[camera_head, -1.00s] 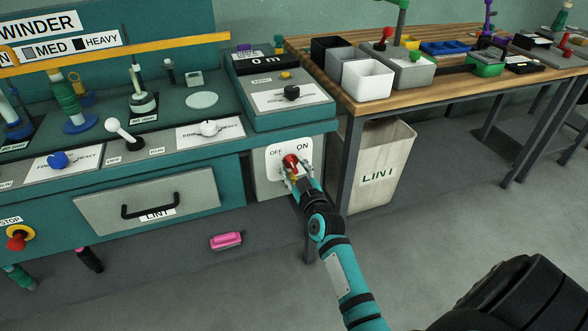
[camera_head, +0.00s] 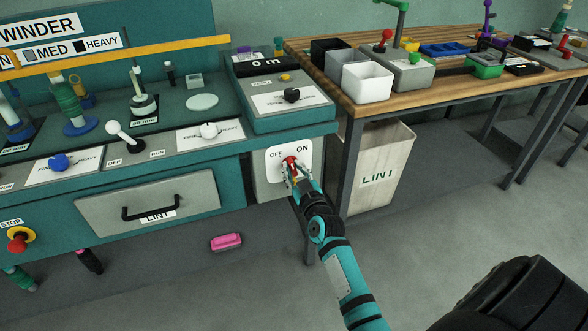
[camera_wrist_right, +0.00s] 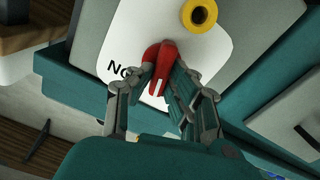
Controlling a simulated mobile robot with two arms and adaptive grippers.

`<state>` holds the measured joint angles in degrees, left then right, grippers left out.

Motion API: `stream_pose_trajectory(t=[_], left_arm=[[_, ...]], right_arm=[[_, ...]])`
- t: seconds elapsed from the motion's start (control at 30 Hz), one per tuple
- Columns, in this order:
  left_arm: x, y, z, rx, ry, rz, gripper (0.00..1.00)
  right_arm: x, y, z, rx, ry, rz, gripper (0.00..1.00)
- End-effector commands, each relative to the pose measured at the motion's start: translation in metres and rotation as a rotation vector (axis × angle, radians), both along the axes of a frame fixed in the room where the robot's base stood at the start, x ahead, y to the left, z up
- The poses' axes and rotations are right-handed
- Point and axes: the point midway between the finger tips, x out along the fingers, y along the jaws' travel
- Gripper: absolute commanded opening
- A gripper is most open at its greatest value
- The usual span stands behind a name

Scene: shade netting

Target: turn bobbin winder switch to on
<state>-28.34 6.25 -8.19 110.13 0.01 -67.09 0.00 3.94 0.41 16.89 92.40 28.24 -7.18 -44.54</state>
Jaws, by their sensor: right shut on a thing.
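The red switch knob (camera_head: 290,162) sits on a white plate (camera_head: 275,176) marked OFF on the left and ON on the right, low on the teal winder's right end. My right gripper (camera_head: 292,173) reaches up to it from below. In the right wrist view, the gripper (camera_wrist_right: 158,88) is shut on the red knob (camera_wrist_right: 158,58), which has a white line on its lower end. The ON label shows upside down just left of it. A yellow round piece (camera_wrist_right: 199,14) is at the plate's top. The fingers partly hide the knob. My left gripper is not in view.
A grey LINT drawer (camera_head: 185,192) with a black handle is left of the switch. The wooden table's leg (camera_head: 349,170) and a LINT bin (camera_head: 385,165) stand close to the right. A pink object (camera_head: 226,242) lies on the floor. Open floor is at the front.

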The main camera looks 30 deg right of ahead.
Motion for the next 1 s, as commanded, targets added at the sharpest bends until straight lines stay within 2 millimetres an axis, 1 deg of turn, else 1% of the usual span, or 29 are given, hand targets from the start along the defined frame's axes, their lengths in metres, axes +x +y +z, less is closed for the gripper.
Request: stream_pose_trajectory(t=[0.23,0.4,0.6,0.8,1.0], left_arm=[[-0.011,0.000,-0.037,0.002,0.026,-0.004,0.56],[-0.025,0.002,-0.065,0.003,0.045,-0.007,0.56],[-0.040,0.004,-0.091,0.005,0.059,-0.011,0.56],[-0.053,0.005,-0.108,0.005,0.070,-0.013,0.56],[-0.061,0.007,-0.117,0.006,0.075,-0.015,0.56]], right_arm=[[-0.001,-0.002,0.003,0.166,-0.039,0.000,0.00],[-0.001,-0.002,0.003,0.320,-0.076,0.001,0.00],[-0.001,-0.004,0.002,0.504,-0.120,0.000,0.00],[-0.001,-0.005,0.001,0.686,-0.164,0.000,0.00],[-0.001,-0.006,0.000,0.840,-0.201,-0.001,0.00]])
